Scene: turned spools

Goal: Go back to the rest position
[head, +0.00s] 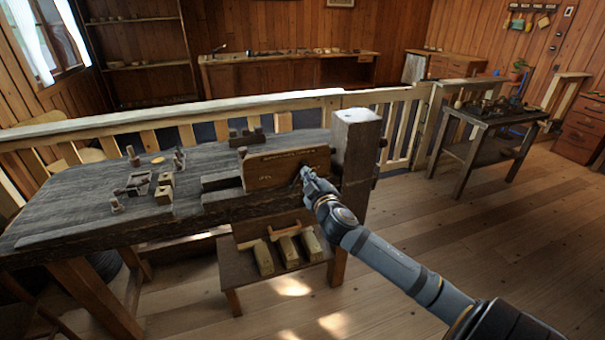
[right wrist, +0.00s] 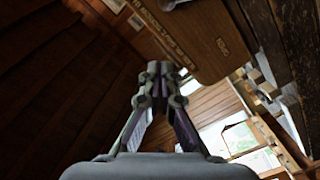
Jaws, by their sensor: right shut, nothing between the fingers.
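My right gripper (head: 308,178) is at the end of my right arm, which comes in from the lower right in the head view. It is in front of the right end of the dark workbench (head: 75,208), by a brown wooden board with lettering (head: 285,168). In the right wrist view the fingers of the gripper (right wrist: 155,75) are together with nothing between them. The lettered board (right wrist: 195,35) also shows there, beyond the fingers; whether they touch it I cannot tell. My left gripper is not in view.
Small wooden pieces and turned spools (head: 165,180) lie on the bench. A thick wooden post (head: 357,135) stands beside the board. A low shelf (head: 240,278) holds several blocks under it. A railing (head: 215,110) runs behind. The floor (head: 480,235) at right is clear.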

